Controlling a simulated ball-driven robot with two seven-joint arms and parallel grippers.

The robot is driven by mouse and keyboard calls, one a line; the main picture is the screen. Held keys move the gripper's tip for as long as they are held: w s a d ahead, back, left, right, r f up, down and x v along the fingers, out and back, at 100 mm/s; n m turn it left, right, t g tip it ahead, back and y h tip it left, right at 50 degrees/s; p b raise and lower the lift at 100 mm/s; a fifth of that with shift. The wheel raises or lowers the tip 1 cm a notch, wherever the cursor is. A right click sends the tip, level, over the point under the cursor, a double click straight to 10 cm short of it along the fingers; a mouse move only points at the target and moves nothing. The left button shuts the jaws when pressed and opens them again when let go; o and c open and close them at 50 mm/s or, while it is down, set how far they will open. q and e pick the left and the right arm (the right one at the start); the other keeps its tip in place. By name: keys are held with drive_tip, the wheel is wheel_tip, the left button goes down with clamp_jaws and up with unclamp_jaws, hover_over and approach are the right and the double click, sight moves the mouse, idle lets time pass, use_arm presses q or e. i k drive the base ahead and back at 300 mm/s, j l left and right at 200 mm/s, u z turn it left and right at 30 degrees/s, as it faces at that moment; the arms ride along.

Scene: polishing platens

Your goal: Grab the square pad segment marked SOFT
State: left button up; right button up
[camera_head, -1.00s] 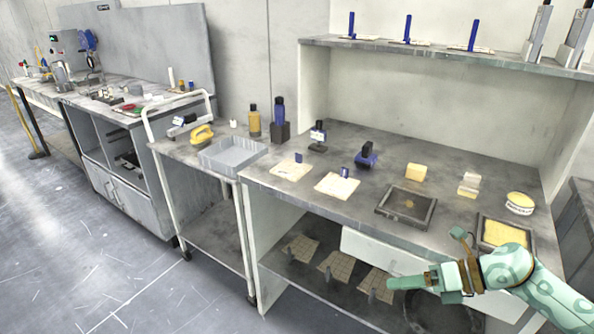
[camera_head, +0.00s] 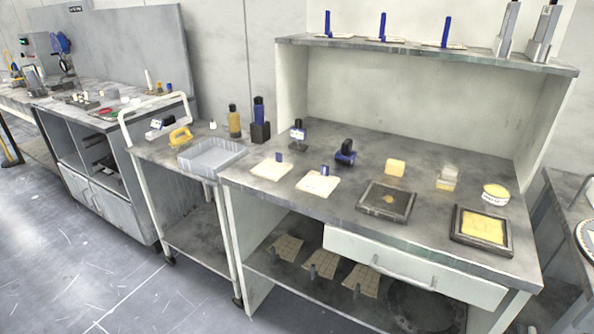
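I cannot read the word SOFT on anything, so I cannot tell which item is the marked pad segment. Square pale sheets with blue uprights lie on the bench, a left sheet (camera_head: 267,171) and a right sheet (camera_head: 314,186). A yellow block (camera_head: 395,167) sits further right. Beside it is a small stack of pale blocks (camera_head: 447,178). A round yellow-topped tub (camera_head: 495,194) with a white label stands at the far right; its lettering is too small to read. Neither gripper is in view.
A dark square tray (camera_head: 367,206) and a dark-framed yellow tray (camera_head: 480,222) lie along the bench front. A grey bin (camera_head: 212,158) sits on the cart at left. Square tan sheets lie on the lower shelf (camera_head: 265,262). An upper shelf (camera_head: 400,46) overhangs the bench back.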

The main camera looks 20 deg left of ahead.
sight(270, 169)
drive_tip(key=j+z, duration=0.9)
drive_tip(key=z, duration=0.15)
drive_tip(key=i, duration=0.05)
